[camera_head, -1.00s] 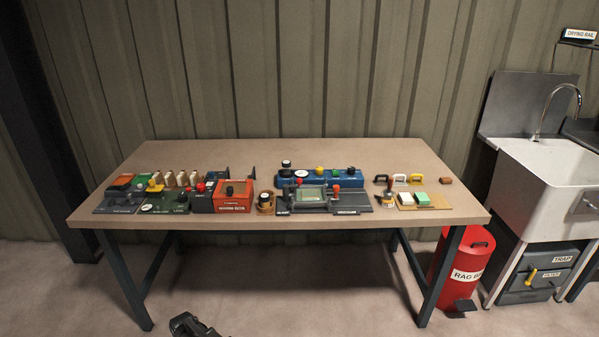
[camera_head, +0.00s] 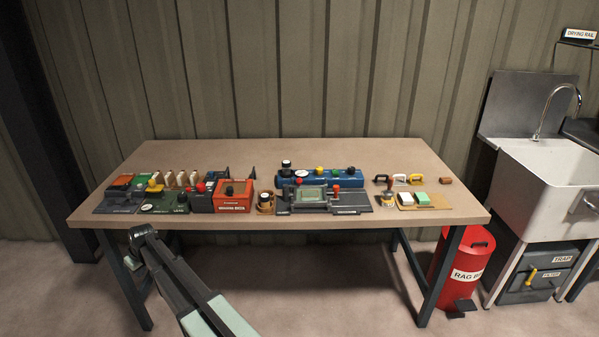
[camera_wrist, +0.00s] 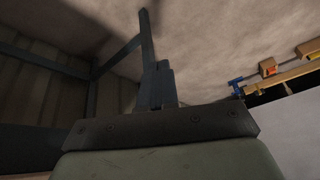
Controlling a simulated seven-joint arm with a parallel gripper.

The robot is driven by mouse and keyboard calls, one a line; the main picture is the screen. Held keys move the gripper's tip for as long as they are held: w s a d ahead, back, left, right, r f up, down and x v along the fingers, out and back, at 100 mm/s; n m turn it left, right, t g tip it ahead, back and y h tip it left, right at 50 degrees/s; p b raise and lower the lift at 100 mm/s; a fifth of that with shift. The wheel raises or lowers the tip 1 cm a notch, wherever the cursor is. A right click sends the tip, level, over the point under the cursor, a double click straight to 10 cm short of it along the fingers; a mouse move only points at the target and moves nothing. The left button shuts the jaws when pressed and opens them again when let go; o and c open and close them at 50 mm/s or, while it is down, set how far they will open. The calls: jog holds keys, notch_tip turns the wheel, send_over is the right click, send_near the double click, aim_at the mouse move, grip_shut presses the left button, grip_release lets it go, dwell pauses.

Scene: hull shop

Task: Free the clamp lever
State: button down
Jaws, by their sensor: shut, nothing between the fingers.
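Several small fixtures with levers and knobs stand on the workbench; at this size I cannot tell for certain which part is the clamp lever. A grey fixture with a pale green plate (camera_head: 310,194) sits at the middle front, with red knobs, one at its right (camera_head: 336,188). My gripper (camera_wrist: 157,86) shows in the wrist view, shut and empty. In the head view my arm reaches up at the bench's left front edge, clear of the fixtures.
The workbench (camera_head: 400,160) is bare along its back. An orange box (camera_head: 233,200) and a long blue unit (camera_head: 345,177) stand among the fixtures. A red rag bin (camera_head: 464,262) and a sink (camera_head: 545,180) are at the right. A bench leg (camera_head: 125,280) is beside my arm.

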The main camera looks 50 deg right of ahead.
jog(key=w+d+r+t, duration=0.1)
jog(key=w+r, duration=0.3)
jog(key=r, duration=0.3)
jog(key=w+d+r+t, duration=0.1)
jog(key=w+d+r, duration=0.1)
jog(key=w+r, duration=0.4)
jog(key=d+r, duration=0.8)
jog(key=r, duration=0.1)
jog(key=s+d+r+m+g+h, duration=0.1)
jog(key=s+d+r+m, duration=0.35)
jog(key=d, duration=0.75)
jog(key=s+d+r+m+h, duration=0.1)
jog(key=s+d+r+h, duration=0.1)
jog(key=s+d, duration=0.8)
jog(key=s+d+r+m+g+h, duration=0.1)
jog(key=s+d+r+m, duration=0.3)
jog(key=d, duration=1)
jog(key=s+d+r+m+g, duration=0.1)
jog(key=s+d+r+m, duration=0.1)
jog(key=s+d, duration=0.8)
jog(key=shift+s+d+r+m+g+h, duration=0.15)
jog(key=shift+s+d+m+g+h, duration=0.2)
jog(key=shift+s, duration=0.85)
notch_tip(320, 180, down, 11)
